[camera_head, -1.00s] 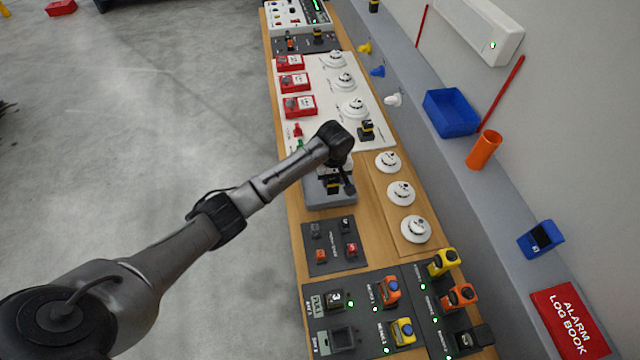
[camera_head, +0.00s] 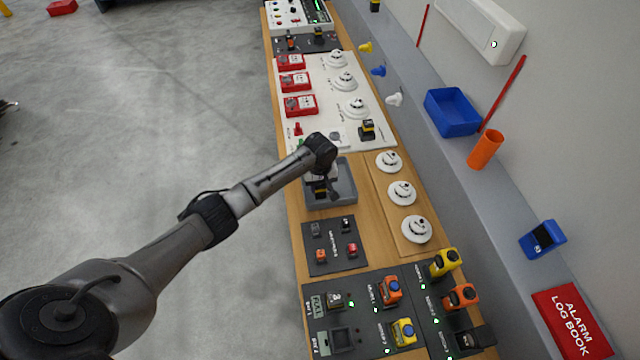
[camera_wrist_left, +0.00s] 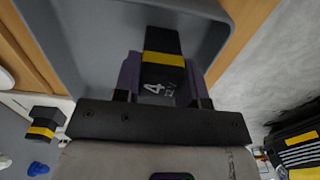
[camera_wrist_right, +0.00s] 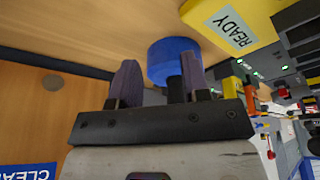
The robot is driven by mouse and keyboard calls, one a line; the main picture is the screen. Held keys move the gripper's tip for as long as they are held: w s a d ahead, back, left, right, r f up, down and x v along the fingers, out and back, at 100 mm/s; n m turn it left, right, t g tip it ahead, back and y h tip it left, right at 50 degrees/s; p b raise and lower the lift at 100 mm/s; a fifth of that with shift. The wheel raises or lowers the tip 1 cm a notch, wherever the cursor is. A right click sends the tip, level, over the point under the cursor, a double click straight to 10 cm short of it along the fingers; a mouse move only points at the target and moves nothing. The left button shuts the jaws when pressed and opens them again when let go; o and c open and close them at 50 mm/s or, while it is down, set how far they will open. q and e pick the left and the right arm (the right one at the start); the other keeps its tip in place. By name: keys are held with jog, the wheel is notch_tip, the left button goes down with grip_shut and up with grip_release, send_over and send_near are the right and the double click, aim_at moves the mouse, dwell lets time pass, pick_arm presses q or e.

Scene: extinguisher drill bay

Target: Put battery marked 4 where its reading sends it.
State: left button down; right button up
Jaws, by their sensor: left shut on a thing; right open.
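Battery 4 (camera_wrist_left: 163,75) is black with a yellow band and a white 4. In the left wrist view it sits between both fingers of my left gripper (camera_wrist_left: 160,80), which is shut on it. In the head view, my left gripper (camera_head: 321,184) and the battery (camera_head: 320,190) are over the left part of the grey tray (camera_head: 346,184); I cannot tell its height above the tray floor. The rest of its label is too small to read. My right gripper (camera_wrist_right: 161,78) is open in the right wrist view, near a blue round cap (camera_wrist_right: 172,60); it does not show in the head view.
A dark panel (camera_head: 352,318) in front has a bay with a battery marked 3 (camera_head: 335,299) and an empty-looking bay (camera_head: 342,340). Yellow and orange devices stand beside them. A smaller dark panel (camera_head: 334,259) is nearer the tray. Another black-yellow block (camera_head: 367,130) stands on the white board.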

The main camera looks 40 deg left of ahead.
pick_arm(q)
jog(key=c, duration=0.7)
grip_release()
jog(key=shift+f, duration=0.1)
notch_tip(320, 180, up, 11)
jog(key=shift+w+f+p, duration=0.1)
jog(key=shift+p, duration=0.45)
jog(key=shift+r, duration=0.8)
